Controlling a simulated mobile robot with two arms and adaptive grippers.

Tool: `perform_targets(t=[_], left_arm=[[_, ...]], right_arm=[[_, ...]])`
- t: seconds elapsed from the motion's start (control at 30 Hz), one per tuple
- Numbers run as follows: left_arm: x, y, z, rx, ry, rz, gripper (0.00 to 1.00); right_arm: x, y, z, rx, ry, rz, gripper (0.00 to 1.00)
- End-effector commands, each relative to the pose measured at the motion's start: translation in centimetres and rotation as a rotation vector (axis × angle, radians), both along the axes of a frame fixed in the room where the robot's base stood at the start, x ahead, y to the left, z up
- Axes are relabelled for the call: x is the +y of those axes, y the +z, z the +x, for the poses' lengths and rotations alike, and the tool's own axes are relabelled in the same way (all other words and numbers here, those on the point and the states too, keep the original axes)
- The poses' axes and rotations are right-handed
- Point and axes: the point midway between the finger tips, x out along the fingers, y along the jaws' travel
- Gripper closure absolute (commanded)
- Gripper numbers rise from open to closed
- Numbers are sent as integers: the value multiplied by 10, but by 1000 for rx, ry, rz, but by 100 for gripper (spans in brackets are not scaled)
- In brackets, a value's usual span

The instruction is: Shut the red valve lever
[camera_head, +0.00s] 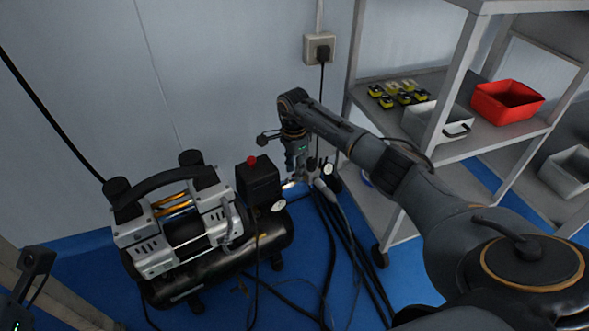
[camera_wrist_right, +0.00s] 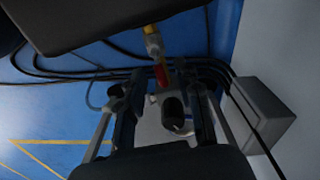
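The red valve lever (camera_wrist_right: 162,75) shows in the right wrist view, beside a brass fitting (camera_wrist_right: 151,42). In the head view I cannot make the lever out; my right gripper (camera_head: 299,172) is in front of that spot, at the right end of the compressor (camera_head: 185,232). In the wrist view the two fingers of my right gripper (camera_wrist_right: 165,105) stand apart, with the lever just beyond and between them. A dark round part of the valve assembly (camera_wrist_right: 174,108) also shows between the fingers. Contact cannot be told. Only a dark part of my left arm shows at the lower left.
Black hoses and cables (camera_head: 330,240) run over the blue floor by the valve. A shelf rack (camera_head: 440,120) with a red bin (camera_head: 507,101) stands to the right. A wall socket (camera_head: 319,48) is behind. A grey box (camera_wrist_right: 262,112) is right of the fingers.

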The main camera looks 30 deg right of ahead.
Motion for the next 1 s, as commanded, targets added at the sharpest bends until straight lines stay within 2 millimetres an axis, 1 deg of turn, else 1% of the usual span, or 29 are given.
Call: perform_targets(t=[0.03, 0.13, 0.17, 0.57, 0.67, 0.73, 1.0], left_arm=[[0, 0, 0, 0, 0, 0, 60], [0, 0, 0, 0, 0, 0, 60], [0, 0, 0, 0, 0, 0, 60], [0, 4, -1, 0, -1, -2, 60], [1, 5, -1, 11, -1, -5, 60], [2, -3, 0, 44, -2, -3, 60], [4, -12, -4, 120, -6, -9, 60]], right_arm=[[0, 0, 0, 0, 0, 0, 78], [0, 0, 0, 0, 0, 0, 98], [0, 0, 0, 0, 0, 0, 100], [0, 2, -1, 0, -36, 0, 100], [-1, 3, -2, 0, -78, -1, 100], [-1, 3, -4, 1, -119, -2, 100], [1, 5, -9, 1, -347, -2, 100]])
